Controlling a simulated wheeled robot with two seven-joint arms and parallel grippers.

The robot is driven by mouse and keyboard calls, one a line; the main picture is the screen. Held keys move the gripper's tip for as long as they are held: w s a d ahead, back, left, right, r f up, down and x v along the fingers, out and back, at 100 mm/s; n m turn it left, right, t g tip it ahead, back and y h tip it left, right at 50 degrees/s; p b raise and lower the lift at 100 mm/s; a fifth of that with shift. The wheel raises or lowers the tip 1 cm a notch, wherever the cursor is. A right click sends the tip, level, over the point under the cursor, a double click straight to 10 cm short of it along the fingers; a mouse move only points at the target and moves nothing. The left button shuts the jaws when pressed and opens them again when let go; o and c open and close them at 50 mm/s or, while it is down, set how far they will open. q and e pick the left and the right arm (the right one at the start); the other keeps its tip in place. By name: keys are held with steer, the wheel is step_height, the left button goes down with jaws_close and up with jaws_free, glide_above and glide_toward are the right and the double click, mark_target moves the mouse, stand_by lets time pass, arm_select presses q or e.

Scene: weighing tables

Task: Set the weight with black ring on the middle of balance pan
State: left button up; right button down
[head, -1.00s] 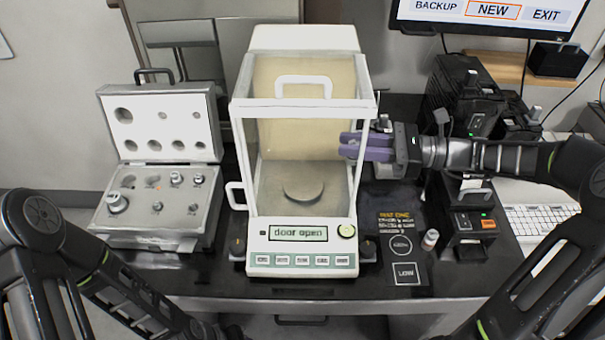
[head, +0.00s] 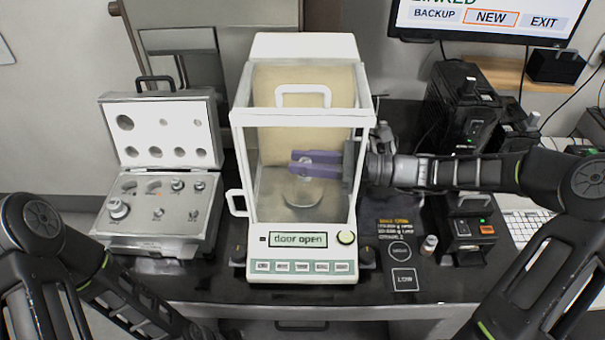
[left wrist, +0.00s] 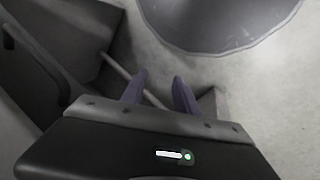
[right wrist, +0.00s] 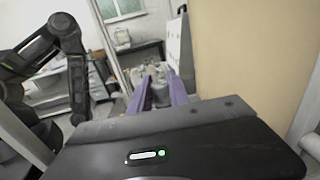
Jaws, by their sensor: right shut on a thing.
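My right gripper (head: 297,162) reaches through the open right side of the glass balance (head: 302,267). Its purple fingers are above the round balance pan (head: 303,199). In the right wrist view the fingers are shut on a small grey metal weight (right wrist: 160,93). A black ring on it cannot be made out, and in the head view the fingers mostly hide it. The pan looks empty, with the gripper's fingers over its back part. The balance display reads "door open". My left gripper (left wrist: 159,88) shows in the left wrist view with its fingers apart and nothing between them.
An open weight case (head: 157,228) holding several metal weights stands left of the balance. To the right are a mat (head: 403,280) marked LOW, a small pale cylinder (head: 429,244) and black devices (head: 468,112). The balance frame's front right post is close to my right arm.

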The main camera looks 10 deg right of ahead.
step_height(320, 180, down, 3)
steer(key=shift+f, duration=0.1)
steer(key=shift+a+f, duration=0.2)
steer(key=shift+f, duration=0.1)
steer(key=c, duration=1.2)
jaws_free()
steer(key=shift+f, duration=0.15)
steer(key=shift+c, duration=0.2)
steer(key=v, duration=0.7)
steer(key=shift+d, duration=0.3)
